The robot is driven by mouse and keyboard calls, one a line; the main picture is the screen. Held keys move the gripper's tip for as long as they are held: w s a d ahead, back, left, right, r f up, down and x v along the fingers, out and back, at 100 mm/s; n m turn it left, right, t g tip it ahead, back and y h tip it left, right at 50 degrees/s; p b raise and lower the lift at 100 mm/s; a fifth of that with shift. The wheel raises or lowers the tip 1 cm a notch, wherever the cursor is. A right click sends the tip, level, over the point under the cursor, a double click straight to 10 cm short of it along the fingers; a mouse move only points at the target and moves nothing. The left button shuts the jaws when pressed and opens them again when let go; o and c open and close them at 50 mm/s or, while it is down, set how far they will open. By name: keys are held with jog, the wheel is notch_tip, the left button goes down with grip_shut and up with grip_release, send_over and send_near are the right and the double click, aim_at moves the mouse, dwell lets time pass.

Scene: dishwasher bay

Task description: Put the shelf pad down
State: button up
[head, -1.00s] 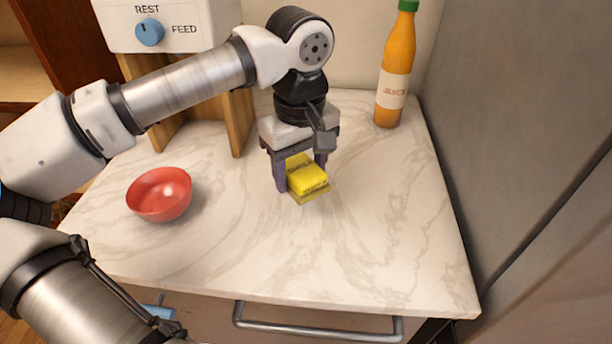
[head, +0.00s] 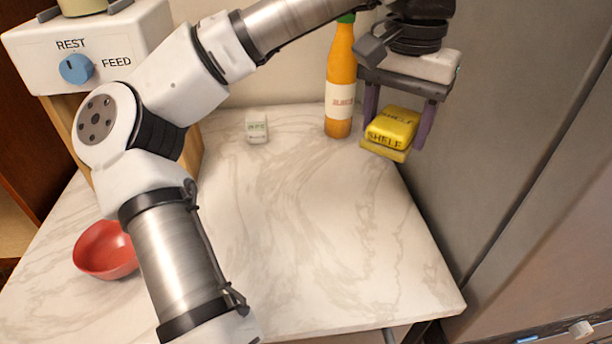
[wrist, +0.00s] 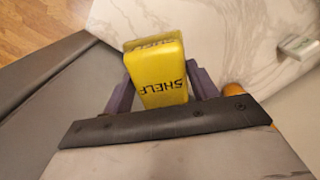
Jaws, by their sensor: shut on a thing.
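The shelf pad is a yellow block marked SHELF (head: 392,128), with a flat yellow plate under its body. My gripper (head: 395,135) is shut on it, one purple finger on each side. It is held up at the right of the head view, in front of the grey panel and right of the bottle, near the counter's right edge. In the wrist view the pad (wrist: 158,72) stands between the two fingers, its SHELF lettering showing. Part of its underside is hidden.
An orange juice bottle (head: 341,85) stands at the counter's back, left of the pad. A small white block (head: 257,127) sits further left. A red bowl (head: 104,250) is at the left. A grey panel (head: 510,110) rises at the right. The marble counter's middle (head: 300,220) is clear.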

aim_at(377, 230)
jog(key=shift+s+d+r+m, duration=0.15)
jog(key=shift+d+m, duration=0.15)
jog(key=shift+d, duration=0.1)
jog(key=shift+f, duration=0.35)
notch_tip(377, 230, down, 19)
jog(key=shift+f+p, duration=0.1)
jog(key=shift+p, duration=0.8)
jog(key=shift+f, duration=0.1)
jog(key=o, duration=1)
jog(key=shift+o, duration=0.2)
notch_tip(377, 230, up, 12)
jog(key=b, duration=0.1)
jog(key=shift+r, duration=0.2)
